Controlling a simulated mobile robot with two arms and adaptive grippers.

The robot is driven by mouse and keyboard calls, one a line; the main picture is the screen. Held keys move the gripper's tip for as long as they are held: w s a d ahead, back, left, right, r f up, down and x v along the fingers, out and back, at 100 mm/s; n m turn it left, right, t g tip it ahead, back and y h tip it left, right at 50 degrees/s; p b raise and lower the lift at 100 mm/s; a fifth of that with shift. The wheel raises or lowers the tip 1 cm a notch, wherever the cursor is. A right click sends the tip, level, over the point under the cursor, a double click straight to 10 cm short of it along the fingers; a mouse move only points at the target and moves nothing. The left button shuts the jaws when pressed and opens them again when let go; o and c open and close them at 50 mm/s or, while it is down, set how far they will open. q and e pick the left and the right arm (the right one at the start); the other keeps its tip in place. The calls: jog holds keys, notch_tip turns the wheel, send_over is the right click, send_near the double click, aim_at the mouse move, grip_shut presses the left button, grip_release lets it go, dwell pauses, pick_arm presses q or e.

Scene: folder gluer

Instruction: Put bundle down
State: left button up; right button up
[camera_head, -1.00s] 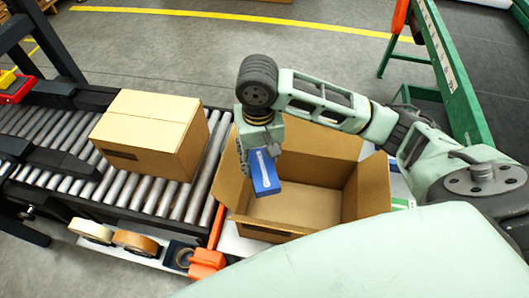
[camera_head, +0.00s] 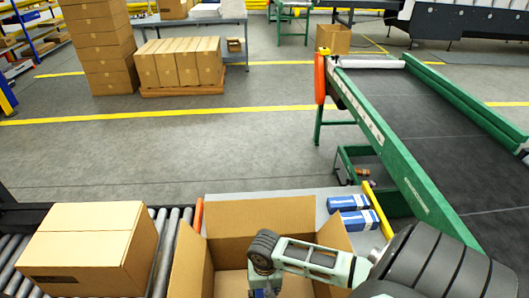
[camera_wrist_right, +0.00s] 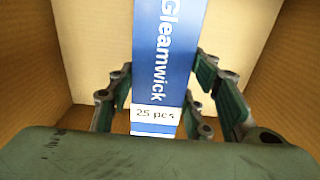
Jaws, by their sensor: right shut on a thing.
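The bundle (camera_wrist_right: 168,50) is a blue and white pack marked "Gleamwick 25 pcs". My right gripper (camera_wrist_right: 165,88) is shut on it, with green fingers on both sides. Cardboard walls surround the bundle in the right wrist view. In the head view my right gripper (camera_head: 264,288) reaches down into an open cardboard box (camera_head: 262,214), and only a sliver of blue shows at the bottom edge. Whether the bundle touches the box floor cannot be told. My left gripper is not in view.
A closed carton (camera_head: 85,250) sits on the roller conveyor (camera_head: 166,248) to the left. Two more blue packs (camera_head: 348,203) lie on the grey table (camera_head: 322,203) just right of the open box. A green-framed belt conveyor (camera_head: 440,130) stands at the right.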

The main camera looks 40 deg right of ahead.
aim_at(264, 297)
notch_tip(264, 297, down, 6)
jog(key=shift+w+f, duration=0.1)
jog(key=shift+f, duration=0.15)
jog(key=shift+f, duration=0.15)
jog(key=o, duration=1.3)
jog(key=shift+c, duration=0.2)
notch_tip(264, 297, up, 12)
jog(key=shift+r, duration=0.2)
